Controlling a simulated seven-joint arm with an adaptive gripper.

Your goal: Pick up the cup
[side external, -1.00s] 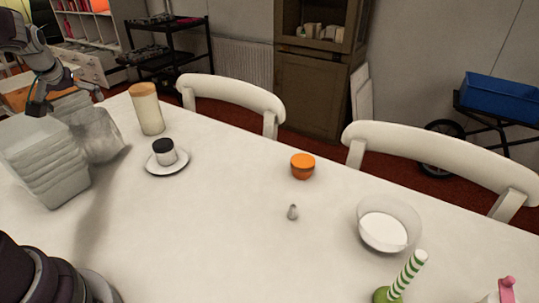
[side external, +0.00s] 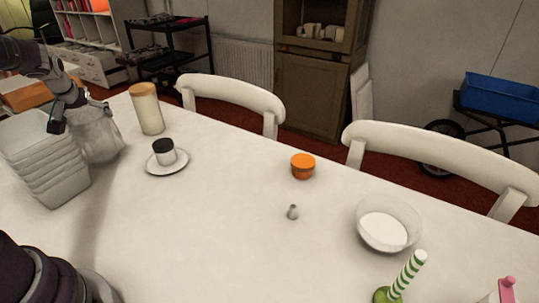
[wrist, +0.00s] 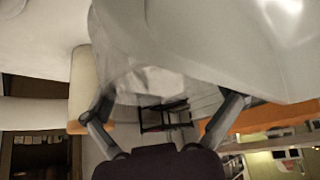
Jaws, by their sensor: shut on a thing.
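A clear, see-through cup-like container (side external: 100,140) stands at the left of the table, right beside a stack of pale square tubs (side external: 45,170). My gripper (side external: 82,115) is at its upper part, with one finger on each side, and is shut on it. In the wrist view the clear container (wrist: 150,65) lies between the two fingers of my gripper (wrist: 168,100). Its exact outline blurs into the tubs behind.
A tall jar with a tan lid (side external: 147,110) stands just right of the clear container. An orange pot (side external: 303,166), a small metal nozzle (side external: 292,212), a bowl of white powder (side external: 388,226) and a striped green stand (side external: 403,280) are farther right. The table's middle front is bare.

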